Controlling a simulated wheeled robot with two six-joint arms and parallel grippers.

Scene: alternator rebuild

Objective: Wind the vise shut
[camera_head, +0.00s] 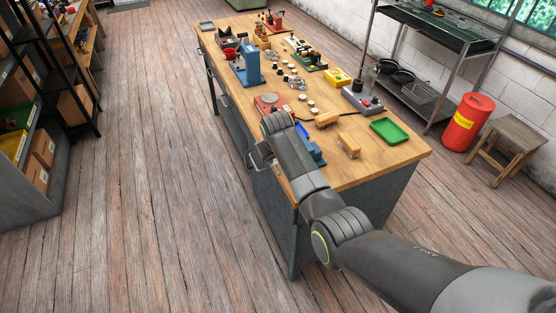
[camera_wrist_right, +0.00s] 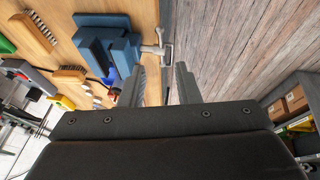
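The blue vise (camera_wrist_right: 108,42) is mounted at the edge of the wooden workbench. In the head view the vise (camera_head: 312,152) is partly hidden behind my right arm. Its pale metal handle (camera_wrist_right: 160,48) sticks out past the bench edge, over the floor. My right gripper (camera_wrist_right: 162,80) is open, with its two grey fingers apart and pointing towards the handle. The handle shows just beyond the fingertips, roughly in line with the gap; I see no grip on it. In the head view my right gripper (camera_head: 261,158) is at the bench's left edge. My left gripper is out of view.
The workbench (camera_head: 385,165) carries brushes (camera_head: 348,145), a green tray (camera_head: 389,131), a blue press (camera_head: 247,66) and several small parts. A red drum (camera_head: 467,122) and a wooden stool (camera_head: 512,140) stand to the right. The floor left of the bench is clear.

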